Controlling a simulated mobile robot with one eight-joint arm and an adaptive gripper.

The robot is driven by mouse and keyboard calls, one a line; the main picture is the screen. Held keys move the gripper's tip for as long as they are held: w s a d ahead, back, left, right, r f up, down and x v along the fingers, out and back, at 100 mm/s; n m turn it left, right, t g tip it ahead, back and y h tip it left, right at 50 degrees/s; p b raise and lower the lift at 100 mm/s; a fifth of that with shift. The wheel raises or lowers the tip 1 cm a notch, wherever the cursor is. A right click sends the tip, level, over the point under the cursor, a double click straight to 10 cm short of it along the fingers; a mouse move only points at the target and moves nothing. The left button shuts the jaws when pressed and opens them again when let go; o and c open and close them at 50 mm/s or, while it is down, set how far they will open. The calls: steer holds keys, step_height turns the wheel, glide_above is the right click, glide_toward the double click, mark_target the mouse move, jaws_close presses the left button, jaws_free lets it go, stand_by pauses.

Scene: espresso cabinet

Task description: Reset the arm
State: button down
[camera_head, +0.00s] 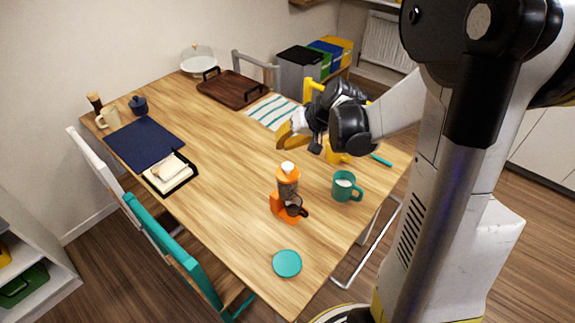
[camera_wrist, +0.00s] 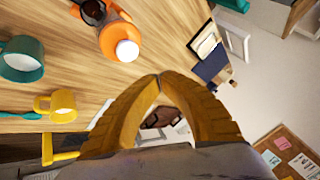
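My gripper (camera_head: 288,137) is raised above the wooden table (camera_head: 215,150), near its right side. Its yellow fingers (camera_wrist: 158,78) meet at the tips in the wrist view, with nothing held between them. An orange coffee maker (camera_head: 287,198) with a white top stands upright on the table, apart from the gripper; it also shows in the wrist view (camera_wrist: 118,38). A teal mug (camera_head: 345,187) stands to its right. A yellow mug (camera_head: 335,152) is partly hidden behind my arm; it shows more fully in the wrist view (camera_wrist: 62,103).
A teal disc (camera_head: 287,264) lies at the front. A dark wooden tray (camera_head: 230,88), a striped cloth (camera_head: 267,109) and a glass-domed stand (camera_head: 198,66) are at the back. A blue mat (camera_head: 143,143) and a black holder (camera_head: 184,182) are at the left. Chairs surround the table; its middle is clear.

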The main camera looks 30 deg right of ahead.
steer(key=s+a+r+n+h+b, duration=0.1)
steer(key=s+a, duration=0.4)
steer(key=s, duration=0.5)
steer(key=s+a+r+n+h+b, duration=0.2)
steer(key=s+a+b, duration=0.2)
steer(key=s, duration=0.5)
steer(key=shift+s+a+r+t+h, duration=0.3)
steer(key=shift+s+a+t, duration=0.1)
steer(key=shift+a, duration=0.25)
